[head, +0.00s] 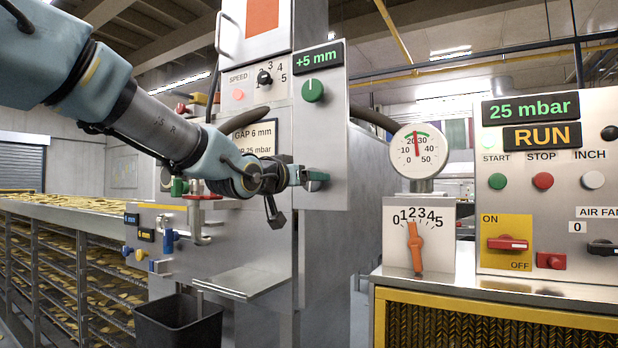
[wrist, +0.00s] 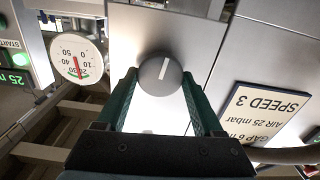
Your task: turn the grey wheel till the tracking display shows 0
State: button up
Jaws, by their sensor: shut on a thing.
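The grey wheel (wrist: 160,74) shows in the wrist view as a round knob with a white mark, on a pale metal panel. My gripper (head: 318,180) is at that panel in the head view, with its green-padded fingers on either side of the wheel and shut on it. In the head view the gripper hides the wheel. The display at the top of the same panel (head: 328,130) reads +5 mm (head: 318,56), in green. I take it as the tracking display, though no label shows.
A green knob (head: 313,91) sits above my gripper. The sign (head: 252,138) stands left of it. To the right are a pressure gauge (head: 419,151), an orange lever (head: 415,245) and a control panel (head: 547,210) reading 25 mbar and RUN. A dark bin (head: 178,325) stands below.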

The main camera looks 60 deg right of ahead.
jog(key=shift+f+n, duration=0.1)
jog(key=shift+n, duration=0.5)
jog(key=o, duration=1.4)
jog(key=a, duration=1)
jog(key=shift+a+b, duration=0.4)
